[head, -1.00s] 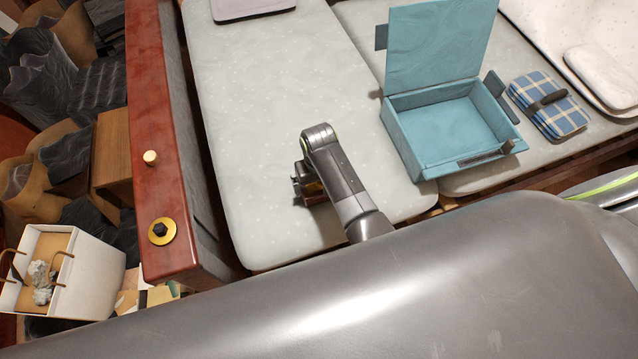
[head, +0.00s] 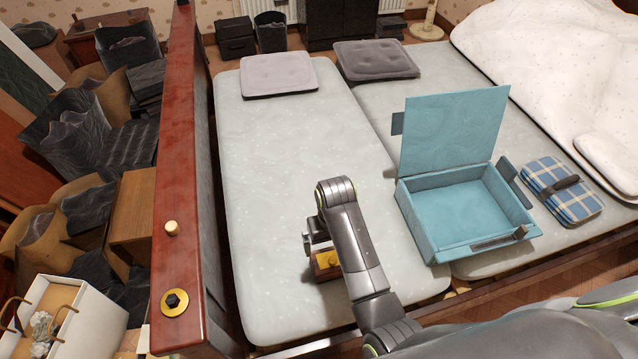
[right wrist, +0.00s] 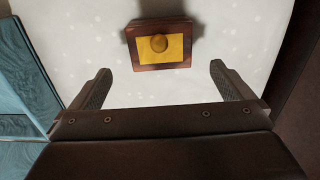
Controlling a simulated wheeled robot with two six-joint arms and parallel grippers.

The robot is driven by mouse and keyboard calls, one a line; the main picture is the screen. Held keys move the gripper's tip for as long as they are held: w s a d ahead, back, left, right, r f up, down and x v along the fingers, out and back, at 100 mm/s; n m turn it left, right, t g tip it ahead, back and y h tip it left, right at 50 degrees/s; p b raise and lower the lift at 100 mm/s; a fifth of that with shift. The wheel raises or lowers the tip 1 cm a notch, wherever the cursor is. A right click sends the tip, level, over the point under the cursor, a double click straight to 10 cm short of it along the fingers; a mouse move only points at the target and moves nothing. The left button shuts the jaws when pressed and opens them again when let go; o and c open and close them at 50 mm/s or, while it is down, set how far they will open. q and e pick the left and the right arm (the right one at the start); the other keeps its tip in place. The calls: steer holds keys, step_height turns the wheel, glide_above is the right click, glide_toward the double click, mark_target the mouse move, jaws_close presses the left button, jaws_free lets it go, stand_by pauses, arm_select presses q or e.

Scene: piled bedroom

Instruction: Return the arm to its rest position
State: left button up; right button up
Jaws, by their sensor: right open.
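My right arm reaches in from the bottom of the head view over the pale mattress (head: 275,150). My right gripper (head: 314,248) points down there, partly hidden by its own wrist. In the right wrist view the right gripper (right wrist: 160,70) has its two fingers wide apart with nothing between them. A small dark-red wooden block (right wrist: 160,64) with a yellow top and a round knob lies on the mattress beyond the fingertips, apart from them. The block also shows beside the gripper in the head view (head: 327,270), partly covered by my arm. My left gripper is not in view.
An open teal box (head: 440,240) with its lid up stands right of my arm. A blue plaid bundle (head: 560,190) lies beyond it. A red wooden board (head: 178,120) rises along the mattress's left side. The mattress beyond my gripper is clear up to a grey cushion (head: 278,75).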

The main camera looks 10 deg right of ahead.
steer(key=s+d+r+m+t+h, duration=0.15)
steer(key=s+d+r, duration=0.25)
steer(key=s+d, duration=0.6)
steer(key=s+d+r+n+t, duration=0.1)
steer(key=s+d+r+t, duration=0.15)
steer(key=s+d, duration=0.75)
steer(key=s+a+f+g, duration=0.1)
steer(key=s+f, duration=0.1)
steer(key=f, duration=1)
steer(key=s+a+f+g, duration=0.1)
steer(key=f, duration=1.1)
steer(key=s+a+f, duration=0.1)
steer(key=s+f, duration=1.4)
steer(key=f, duration=0.1)
steer(key=shift+g, duration=0.4)
